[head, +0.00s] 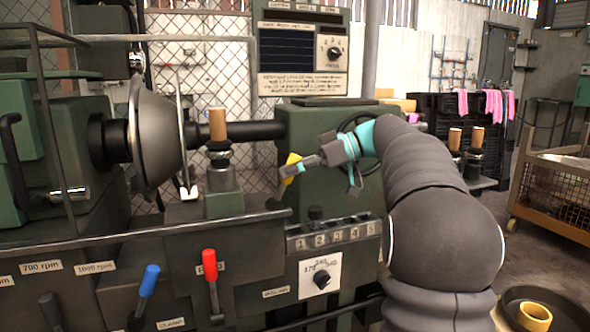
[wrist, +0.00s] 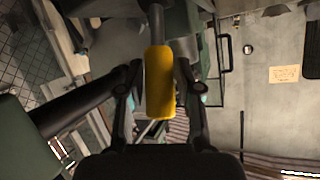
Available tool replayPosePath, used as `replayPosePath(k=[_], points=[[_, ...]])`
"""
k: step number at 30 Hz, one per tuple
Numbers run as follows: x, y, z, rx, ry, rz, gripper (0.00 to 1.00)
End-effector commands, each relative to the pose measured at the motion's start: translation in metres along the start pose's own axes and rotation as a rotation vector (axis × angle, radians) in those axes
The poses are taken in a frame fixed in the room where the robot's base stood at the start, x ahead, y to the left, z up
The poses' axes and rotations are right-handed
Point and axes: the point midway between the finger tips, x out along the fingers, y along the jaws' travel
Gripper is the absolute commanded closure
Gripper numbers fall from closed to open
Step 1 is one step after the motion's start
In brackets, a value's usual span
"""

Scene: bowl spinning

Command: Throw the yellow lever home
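The yellow lever (head: 291,168) shows in the head view as a short tilted handle, left of my arm and above the row of numbered buttons. My gripper (head: 300,166) is at it, reaching in from the right. In the wrist view the yellow handle (wrist: 160,85) lies lengthwise between the two dark fingers of my gripper (wrist: 160,72). One finger is close along each side of it. Whether the finger pads touch the handle or a thin gap is left is not clear.
A red lever (head: 211,275) and a blue lever (head: 149,281) stand on the front panel below. A dark spun bowl shape (head: 158,140) and a tool post with a wooden handle (head: 218,125) are left of the gripper. A selector dial (head: 321,278) sits below.

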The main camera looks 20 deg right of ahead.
Motion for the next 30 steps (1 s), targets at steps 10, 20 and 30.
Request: replayPosePath(k=[10,20,30], points=[[-0.003,0.001,0.0,0.0,0.002,0.008,0.46],[-0.043,0.003,0.001,0.0,0.003,0.011,0.46],[-0.104,0.002,0.001,0.0,0.002,0.009,0.46]])
